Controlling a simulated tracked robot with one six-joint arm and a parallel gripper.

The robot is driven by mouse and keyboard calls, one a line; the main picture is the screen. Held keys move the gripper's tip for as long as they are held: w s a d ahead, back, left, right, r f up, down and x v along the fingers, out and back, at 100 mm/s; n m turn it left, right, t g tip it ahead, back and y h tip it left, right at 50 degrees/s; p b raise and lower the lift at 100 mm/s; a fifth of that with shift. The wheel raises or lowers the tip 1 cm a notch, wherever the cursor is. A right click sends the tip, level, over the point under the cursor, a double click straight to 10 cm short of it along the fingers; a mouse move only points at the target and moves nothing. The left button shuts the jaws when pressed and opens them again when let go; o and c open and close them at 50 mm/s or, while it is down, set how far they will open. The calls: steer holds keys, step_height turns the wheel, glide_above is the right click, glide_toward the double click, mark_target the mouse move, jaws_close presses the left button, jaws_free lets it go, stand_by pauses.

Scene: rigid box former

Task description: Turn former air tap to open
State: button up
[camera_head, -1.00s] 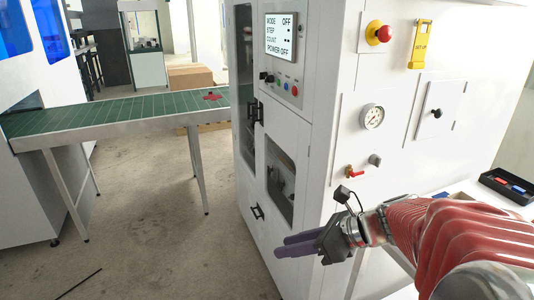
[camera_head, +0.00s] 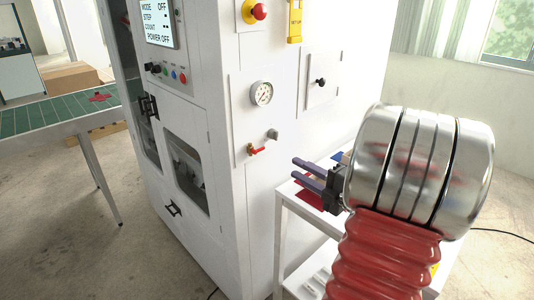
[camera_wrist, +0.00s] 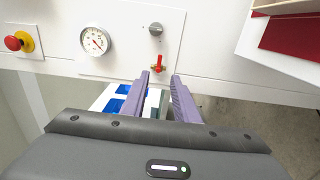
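The former air tap is a small red-handled valve (camera_head: 262,149) on the white side panel of the machine, below the round pressure gauge (camera_head: 262,93). In the wrist view the red tap (camera_wrist: 159,64) lies just beyond my fingertips, between them in the picture. My gripper (camera_head: 297,169) points at the panel from the right and is apart from the tap. Its two purple fingers (camera_wrist: 158,76) are spread with nothing between them. A grey knob (camera_head: 272,134) sits beside the tap, up and to its right.
A red and yellow emergency button (camera_head: 258,12) and a yellow tag (camera_head: 295,20) are higher on the machine. A white table (camera_head: 290,204) with red and blue items stands below my gripper. A green conveyor (camera_head: 50,114) is at the left.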

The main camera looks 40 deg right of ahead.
mark_target(262, 150)
steer(key=shift+w, duration=0.15)
steer(key=w, duration=1.3)
steer(key=shift+w+a, duration=0.3)
steer(key=shift+c, duration=0.4)
jaws_close()
